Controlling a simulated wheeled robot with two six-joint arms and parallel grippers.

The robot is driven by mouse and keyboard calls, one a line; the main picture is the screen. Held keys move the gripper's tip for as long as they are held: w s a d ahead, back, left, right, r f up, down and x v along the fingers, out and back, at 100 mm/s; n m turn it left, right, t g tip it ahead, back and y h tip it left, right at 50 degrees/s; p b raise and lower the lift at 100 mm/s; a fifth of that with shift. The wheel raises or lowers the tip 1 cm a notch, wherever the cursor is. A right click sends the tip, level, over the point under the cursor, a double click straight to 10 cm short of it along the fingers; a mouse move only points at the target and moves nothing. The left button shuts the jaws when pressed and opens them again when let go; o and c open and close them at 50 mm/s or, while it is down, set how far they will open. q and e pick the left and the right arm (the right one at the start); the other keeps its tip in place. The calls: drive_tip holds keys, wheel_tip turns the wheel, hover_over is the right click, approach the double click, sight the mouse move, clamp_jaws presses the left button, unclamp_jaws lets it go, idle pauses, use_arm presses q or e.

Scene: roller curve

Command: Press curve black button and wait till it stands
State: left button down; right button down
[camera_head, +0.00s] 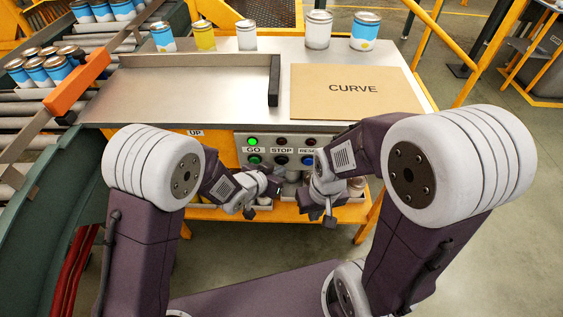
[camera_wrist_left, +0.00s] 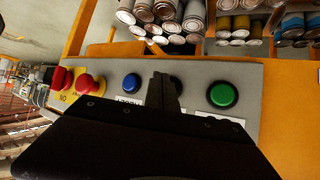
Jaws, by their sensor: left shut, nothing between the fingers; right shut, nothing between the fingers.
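The control panel (camera_head: 268,168) is on the front of the table, with a lit green lamp (camera_head: 253,141) above the GO label and dark lamps above STOP and RESET. Under the labels are a green button (camera_head: 254,160), a black button (camera_head: 281,160) and a blue button (camera_head: 307,160). My left gripper (camera_head: 268,187) is shut and empty just below the STOP column. In the left wrist view its fingertips (camera_wrist_left: 166,88) cover most of the black button; contact cannot be told. My right gripper (camera_head: 328,208) is shut and empty below and right of the panel.
A board marked CURVE (camera_head: 352,90) lies on the metal table top (camera_head: 200,95), with several cans behind. A roller conveyor (camera_head: 30,125) with cans runs at left. Red knobs (camera_wrist_left: 90,86) stick out beside the blue button in the left wrist view. Cans sit on shelves below the panel.

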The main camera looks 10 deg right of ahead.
use_arm(q)
drive_tip(key=shift+w, duration=0.1)
idle(0.4)
drive_tip(key=shift+w+d, duration=0.15)
drive_tip(key=shift+w, duration=0.15)
drive_tip(key=shift+w+d+p, duration=0.1)
drive_tip(key=shift+w+p, duration=0.2)
drive_tip(key=shift+w, duration=0.15)
idle(0.6)
drive_tip(key=shift+s, duration=0.1)
drive_tip(key=shift+s+a, duration=0.2)
drive_tip(key=shift+s, duration=0.55)
drive_tip(key=s, duration=0.2)
drive_tip(key=s+a+b, duration=0.1)
drive_tip(key=s, duration=0.1)
drive_tip(key=shift+s+a+b, duration=0.2)
drive_tip(key=shift+s+b, duration=0.1)
drive_tip(key=shift+s, duration=0.1)
